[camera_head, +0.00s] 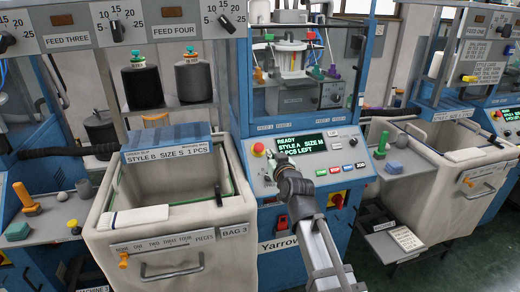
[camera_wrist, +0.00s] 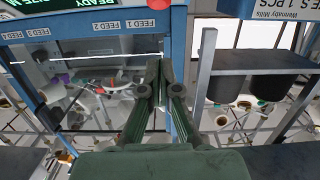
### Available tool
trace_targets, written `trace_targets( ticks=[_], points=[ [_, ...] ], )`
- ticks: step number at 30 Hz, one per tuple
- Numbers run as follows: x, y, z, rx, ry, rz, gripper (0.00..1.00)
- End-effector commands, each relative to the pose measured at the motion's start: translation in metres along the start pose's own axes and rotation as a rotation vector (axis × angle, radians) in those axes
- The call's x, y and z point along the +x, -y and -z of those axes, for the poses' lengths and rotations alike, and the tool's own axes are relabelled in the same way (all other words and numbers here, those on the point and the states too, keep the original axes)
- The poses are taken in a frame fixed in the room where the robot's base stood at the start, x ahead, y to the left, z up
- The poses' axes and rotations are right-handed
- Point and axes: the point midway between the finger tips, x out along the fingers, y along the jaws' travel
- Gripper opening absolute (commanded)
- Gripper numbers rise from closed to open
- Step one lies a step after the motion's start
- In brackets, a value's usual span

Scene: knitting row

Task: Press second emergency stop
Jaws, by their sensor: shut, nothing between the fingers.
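A round red emergency stop button (camera_head: 258,147) sits on a yellow base at the left of the middle machine's sloped control panel (camera_head: 262,187). The same red button shows at the top edge of the wrist view (camera_wrist: 158,4), partly cut off. My gripper (camera_head: 277,157) is just right of and slightly below the button in the head view, in front of the panel. In the wrist view my gripper (camera_wrist: 160,65) has its fingertips together and empty, pointing toward the machine below the button in the picture. Whether a fingertip touches the panel cannot be told.
The panel's display (camera_head: 302,144) reads READY, STYLE A SIZE M. A row of small buttons (camera_head: 334,170) lies right of my gripper. A fabric bin (camera_head: 170,240) stands left, another bin (camera_head: 440,165) right. A red and yellow switch (camera_head: 337,201) sits below the panel.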

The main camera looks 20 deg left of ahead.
Motion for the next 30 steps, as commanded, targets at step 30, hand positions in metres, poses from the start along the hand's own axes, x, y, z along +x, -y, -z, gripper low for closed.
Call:
trace_targets(
  ticks=[30],
  points=[
    [0.121, 0.000, -0.019, 0.002, 0.004, 0.000, 0.00]
  ],
)
